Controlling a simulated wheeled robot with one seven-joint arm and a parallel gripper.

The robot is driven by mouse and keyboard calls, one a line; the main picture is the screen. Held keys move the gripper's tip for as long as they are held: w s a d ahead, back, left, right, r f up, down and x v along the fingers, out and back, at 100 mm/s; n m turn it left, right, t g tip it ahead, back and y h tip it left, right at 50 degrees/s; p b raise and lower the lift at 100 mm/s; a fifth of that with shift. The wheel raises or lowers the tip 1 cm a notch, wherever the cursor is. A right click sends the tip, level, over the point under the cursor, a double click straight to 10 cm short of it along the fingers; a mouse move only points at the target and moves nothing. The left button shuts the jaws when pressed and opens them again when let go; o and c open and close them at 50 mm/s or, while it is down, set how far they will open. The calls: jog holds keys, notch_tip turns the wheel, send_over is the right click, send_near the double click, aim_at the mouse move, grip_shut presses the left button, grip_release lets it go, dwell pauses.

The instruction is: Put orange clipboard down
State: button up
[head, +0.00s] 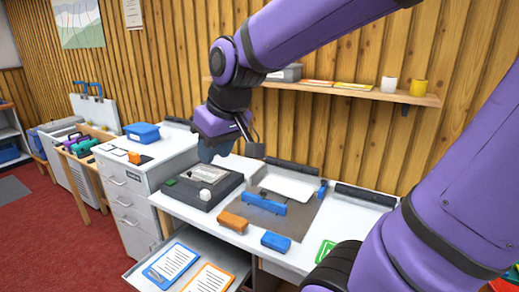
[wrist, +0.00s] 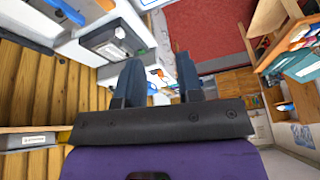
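The orange clipboard (head: 209,279) lies with its paper facing up in the pulled-out tray or drawer (head: 243,270) below the bench, at the bottom of the head view. A blue clipboard (head: 170,265) lies beside it on the left. My gripper (head: 208,152) is high above and behind them, over the left part of the bench near the dark grey device. In the wrist view my gripper (wrist: 159,68) has its two fingers apart with nothing held between them. The orange clipboard cannot be made out for certain in the wrist view.
The bench (head: 179,210) holds the dark device (head: 200,187) with a white knob, a blue bar (head: 263,204), an orange block (head: 233,221) and a blue block (head: 276,241). A white drawer cabinet (head: 130,205) stands left. A wall shelf (head: 345,91) is above the bench.

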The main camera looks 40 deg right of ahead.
jog(key=s+d+r+m+t+h, duration=0.1)
jog(key=s+d+r, duration=0.1)
jog(key=s, duration=0.8)
jog(key=shift+s+r, duration=0.35)
jog(key=shift+r, duration=0.05)
dwell(0.5)
